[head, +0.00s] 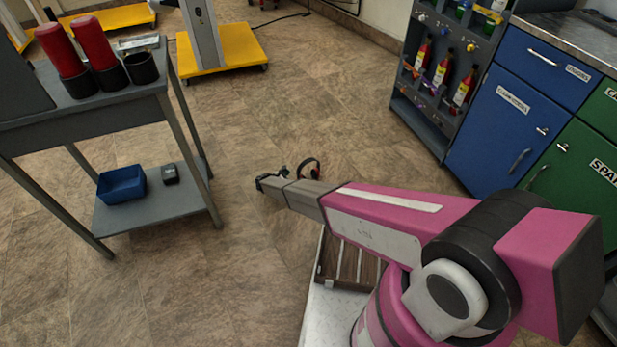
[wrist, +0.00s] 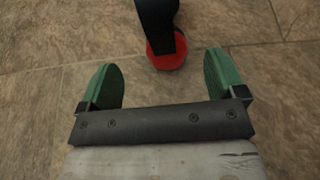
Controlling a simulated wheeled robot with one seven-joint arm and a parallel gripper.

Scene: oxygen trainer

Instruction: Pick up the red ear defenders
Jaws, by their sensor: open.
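The red ear defenders are on the tiled floor. In the wrist view a red cup (wrist: 167,57) and part of the black band (wrist: 157,17) show at the top middle; the rest is cut off by the frame edge. In the head view the ear defenders (head: 309,160) show as a small dark and red arc just beyond my arm's end, partly hidden by it. My gripper (wrist: 162,78) is open and empty, its green pads on either side. The red cup lies ahead of the pads, roughly centred between them. In the head view my gripper (head: 266,183) is small and dark.
A grey table (head: 95,122) stands at left with red cylinders on top and a blue bin (head: 122,185) on its lower shelf. Blue (head: 505,105) and green cabinets and a bottle rack (head: 432,85) stand at right. Floor around the ear defenders looks clear.

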